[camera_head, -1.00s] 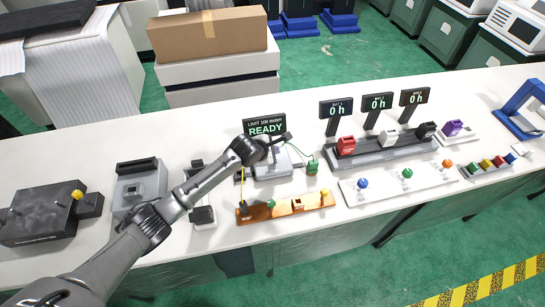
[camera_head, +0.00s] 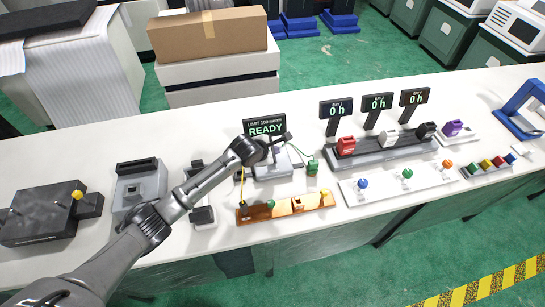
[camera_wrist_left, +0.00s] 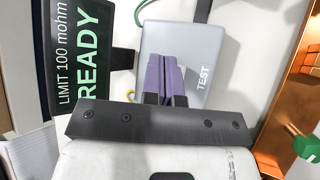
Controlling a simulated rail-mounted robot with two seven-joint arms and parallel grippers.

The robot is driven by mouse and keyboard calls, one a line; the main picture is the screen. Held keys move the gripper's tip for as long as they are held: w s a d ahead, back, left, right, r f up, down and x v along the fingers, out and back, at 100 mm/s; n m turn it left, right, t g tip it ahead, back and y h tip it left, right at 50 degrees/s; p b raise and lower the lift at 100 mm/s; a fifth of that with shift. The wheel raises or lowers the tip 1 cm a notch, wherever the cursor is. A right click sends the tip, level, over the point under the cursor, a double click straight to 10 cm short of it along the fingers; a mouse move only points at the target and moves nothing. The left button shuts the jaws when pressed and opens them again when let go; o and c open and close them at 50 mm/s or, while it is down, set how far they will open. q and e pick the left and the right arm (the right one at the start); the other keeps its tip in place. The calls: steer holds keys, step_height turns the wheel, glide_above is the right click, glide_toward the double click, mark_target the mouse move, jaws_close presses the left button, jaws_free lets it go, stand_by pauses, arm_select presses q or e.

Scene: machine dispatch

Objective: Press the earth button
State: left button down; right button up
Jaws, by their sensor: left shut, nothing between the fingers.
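The earth tester is a grey box (camera_head: 264,173) on the bench with a sign (camera_head: 265,128) behind it that reads "LIMIT 100 mohm" and "READY". In the left wrist view the box top (camera_wrist_left: 207,45) carries the word "TEST". My left gripper (camera_head: 277,150) is over this box. In the left wrist view its fingers (camera_wrist_left: 165,62) are shut with nothing between them and point at the box top beside the word "TEST". No button shows there; the fingers cover part of the top. I cannot tell whether they touch it. My right gripper is not in view.
An orange-brown strip (camera_head: 284,209) with small fittings lies in front of the tester. A green clip (camera_head: 312,167) on a wire is at its right. A white panel with coloured knobs (camera_head: 390,187) and a rack under three displays stand farther right.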

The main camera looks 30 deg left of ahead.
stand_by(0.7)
arm_select(q)
steer(key=shift+f+p, duration=0.35)
steer(key=shift+f, duration=0.2)
stand_by(0.4)
steer(key=shift+f, duration=0.45)
stand_by(0.4)
steer(key=shift+r, duration=0.15)
steer(key=shift+r+p, duration=0.8)
steer(key=shift+p, duration=0.5)
steer(key=shift+r, duration=0.1)
